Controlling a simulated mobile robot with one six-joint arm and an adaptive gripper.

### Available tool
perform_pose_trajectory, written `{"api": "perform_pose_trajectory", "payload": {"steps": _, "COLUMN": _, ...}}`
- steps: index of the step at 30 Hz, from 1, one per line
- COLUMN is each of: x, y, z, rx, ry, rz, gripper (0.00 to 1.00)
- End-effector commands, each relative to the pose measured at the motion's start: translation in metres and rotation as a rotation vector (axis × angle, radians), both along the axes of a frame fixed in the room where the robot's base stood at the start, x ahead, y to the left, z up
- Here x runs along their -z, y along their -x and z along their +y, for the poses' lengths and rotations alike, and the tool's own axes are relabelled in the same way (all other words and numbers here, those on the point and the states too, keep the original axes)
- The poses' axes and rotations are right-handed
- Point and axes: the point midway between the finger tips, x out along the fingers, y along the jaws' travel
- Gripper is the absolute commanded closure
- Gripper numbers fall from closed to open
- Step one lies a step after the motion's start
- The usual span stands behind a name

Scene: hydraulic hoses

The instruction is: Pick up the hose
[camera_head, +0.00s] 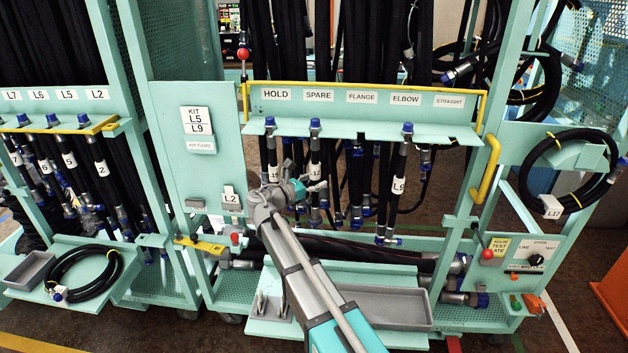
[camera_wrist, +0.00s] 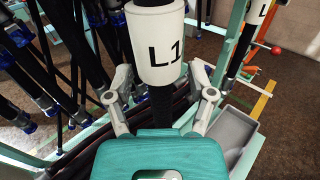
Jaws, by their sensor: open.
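A black hose with a white label (camera_wrist: 157,45) reading "L1", its last part cut off, fills the upper middle of the wrist view. My gripper (camera_wrist: 162,95) is open, with one finger on each side of this hose below the label. I cannot tell whether either finger touches it. In the head view my gripper (camera_head: 291,190) is at the rack, beside the hose marked L12 (camera_head: 315,172) that hangs under the SPARE sign. The lower part of the hose is hidden behind my gripper in the wrist view.
Hoses hang on both sides, including one marked L9 (camera_head: 398,185) to the right. A yellow-edged shelf (camera_head: 350,125) is above. A grey tray (camera_head: 380,305) and thick lying hoses (camera_head: 350,247) are below. A coiled hose (camera_head: 575,205) hangs at the right.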

Motion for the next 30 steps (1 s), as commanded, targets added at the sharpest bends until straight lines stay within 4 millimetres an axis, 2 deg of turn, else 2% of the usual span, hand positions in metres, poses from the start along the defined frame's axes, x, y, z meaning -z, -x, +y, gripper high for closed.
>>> {"api": "perform_pose_trajectory", "payload": {"steps": 4, "x": 0.0000, "y": 0.0001, "z": 0.0001, "rx": 0.000, "ry": 0.000, "rz": 0.000, "gripper": 0.30}}
{"api": "perform_pose_trajectory", "payload": {"steps": 15, "x": 0.0000, "y": 0.0001, "z": 0.0003, "rx": 0.000, "ry": 0.000, "rz": 0.000, "gripper": 0.98}}
{"api": "perform_pose_trajectory", "payload": {"steps": 30, "x": -0.0013, "y": 0.0001, "z": 0.0004, "rx": 0.000, "ry": 0.001, "rz": -0.001, "gripper": 1.00}}
